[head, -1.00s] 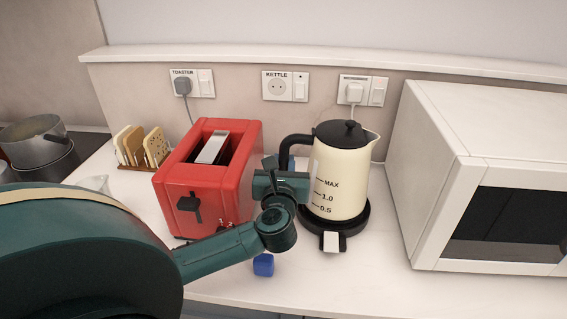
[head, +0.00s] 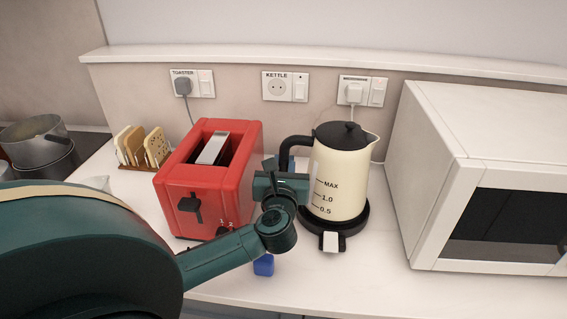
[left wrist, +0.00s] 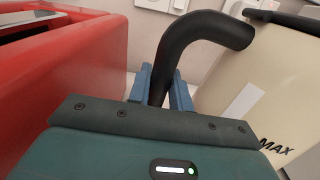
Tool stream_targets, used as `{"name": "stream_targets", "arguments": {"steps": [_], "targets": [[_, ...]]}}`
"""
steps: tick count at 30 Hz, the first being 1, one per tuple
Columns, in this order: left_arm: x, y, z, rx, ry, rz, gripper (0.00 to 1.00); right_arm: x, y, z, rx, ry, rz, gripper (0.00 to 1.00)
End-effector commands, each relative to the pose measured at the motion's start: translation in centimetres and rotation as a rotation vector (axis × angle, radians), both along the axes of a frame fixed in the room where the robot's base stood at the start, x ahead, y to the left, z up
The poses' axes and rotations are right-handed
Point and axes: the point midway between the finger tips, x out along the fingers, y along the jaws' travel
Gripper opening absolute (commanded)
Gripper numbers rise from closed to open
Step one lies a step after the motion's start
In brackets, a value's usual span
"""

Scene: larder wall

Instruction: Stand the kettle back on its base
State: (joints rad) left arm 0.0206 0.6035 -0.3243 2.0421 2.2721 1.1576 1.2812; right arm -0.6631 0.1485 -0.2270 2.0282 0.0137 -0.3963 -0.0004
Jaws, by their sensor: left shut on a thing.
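The cream kettle (head: 340,178) with a black lid and black handle stands upright on its round black base (head: 354,222), in the middle of the counter. I cannot tell whether it is fully seated. My left gripper (head: 288,165) is at the kettle's left side. In the left wrist view its blue fingers (left wrist: 160,88) are shut on the black handle (left wrist: 178,60), one on each side. The kettle's cream body (left wrist: 245,75) fills the right of that view. My right gripper is not in view.
A red toaster (head: 239,155) stands close on the left of my gripper, and a white microwave (head: 435,160) on the right. A small blue block (head: 263,265) lies in front. The kettle socket (head: 278,87) is empty. The front counter is mostly clear.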

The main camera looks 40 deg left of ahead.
Motion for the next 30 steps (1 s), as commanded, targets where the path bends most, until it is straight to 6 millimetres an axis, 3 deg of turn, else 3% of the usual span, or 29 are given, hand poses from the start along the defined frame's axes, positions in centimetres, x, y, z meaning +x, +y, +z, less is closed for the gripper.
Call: {"name": "stream_targets", "arguments": {"steps": [11, 30], "targets": [[0.0, 0.1, 0.4, -0.001, -0.012, 0.001, 0.0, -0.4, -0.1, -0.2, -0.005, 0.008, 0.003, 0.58], [0.1, 0.0, -0.8, -0.003, -0.012, 0.001, 0.0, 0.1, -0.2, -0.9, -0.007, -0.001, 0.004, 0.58]]}}
